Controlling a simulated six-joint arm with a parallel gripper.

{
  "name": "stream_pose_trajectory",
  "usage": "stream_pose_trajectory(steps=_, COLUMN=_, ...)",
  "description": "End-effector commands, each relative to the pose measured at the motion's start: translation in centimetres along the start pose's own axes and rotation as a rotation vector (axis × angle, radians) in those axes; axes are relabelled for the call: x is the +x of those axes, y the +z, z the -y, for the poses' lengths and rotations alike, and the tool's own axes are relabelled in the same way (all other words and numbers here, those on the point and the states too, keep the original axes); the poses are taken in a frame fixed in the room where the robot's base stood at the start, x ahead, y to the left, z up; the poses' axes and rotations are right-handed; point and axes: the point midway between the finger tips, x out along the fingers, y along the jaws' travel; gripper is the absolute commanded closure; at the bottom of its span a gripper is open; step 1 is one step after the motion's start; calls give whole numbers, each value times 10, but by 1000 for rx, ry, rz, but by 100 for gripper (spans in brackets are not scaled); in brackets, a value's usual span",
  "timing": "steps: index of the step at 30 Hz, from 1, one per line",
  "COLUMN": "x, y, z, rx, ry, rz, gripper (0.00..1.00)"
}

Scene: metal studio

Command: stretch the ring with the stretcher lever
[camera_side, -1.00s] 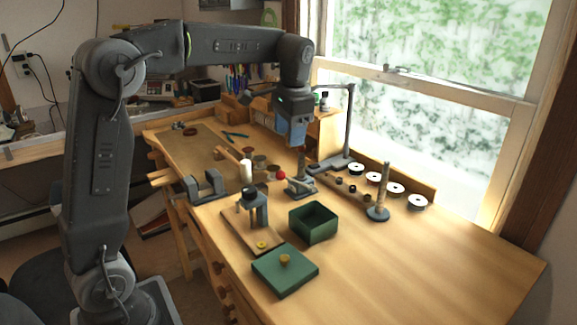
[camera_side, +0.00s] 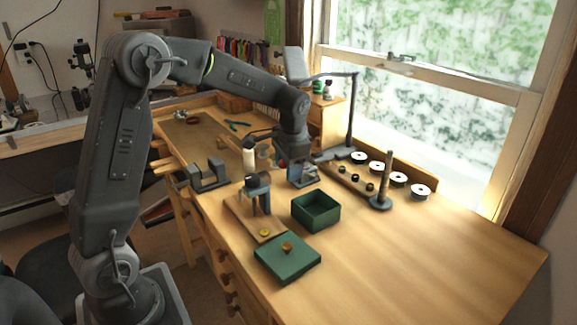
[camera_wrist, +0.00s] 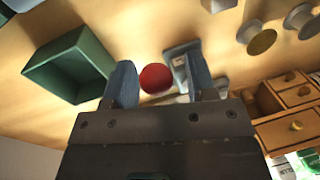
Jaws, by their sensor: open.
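The ring stretcher (camera_side: 308,183), a small grey stand, is on the bench behind the green box. In the wrist view its grey metal (camera_wrist: 178,50) is partly hidden by the right finger. A red ball knob (camera_wrist: 155,78), seemingly the lever's end, appears between my fingers. My gripper (camera_wrist: 157,66) is open, a finger on each side of the knob with gaps visible. I cannot make out a ring on the stretcher.
An open green box (camera_side: 316,212) and its lid (camera_side: 287,259) are in front. A press on a wooden board (camera_side: 257,190) is to the left. A ring mandrel (camera_side: 382,185) and several white-topped reels (camera_side: 398,178) are to the right. The right front bench is clear.

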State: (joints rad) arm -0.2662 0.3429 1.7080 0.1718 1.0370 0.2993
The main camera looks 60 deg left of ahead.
Motion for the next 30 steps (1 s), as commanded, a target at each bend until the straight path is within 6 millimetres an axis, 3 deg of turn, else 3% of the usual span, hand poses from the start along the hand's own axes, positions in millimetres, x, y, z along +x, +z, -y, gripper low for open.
stream_pose_trajectory(steps=5, x=0, y=0, z=0, rx=0, ry=0, rz=0, gripper=49)
stream_pose_trajectory(steps=21, x=-1, y=0, z=0, rx=0, ry=0, rz=0, gripper=100)
stream_pose_trajectory(steps=30, x=-5, y=-4, z=2, rx=-1, ry=-1, rz=-3, gripper=100)
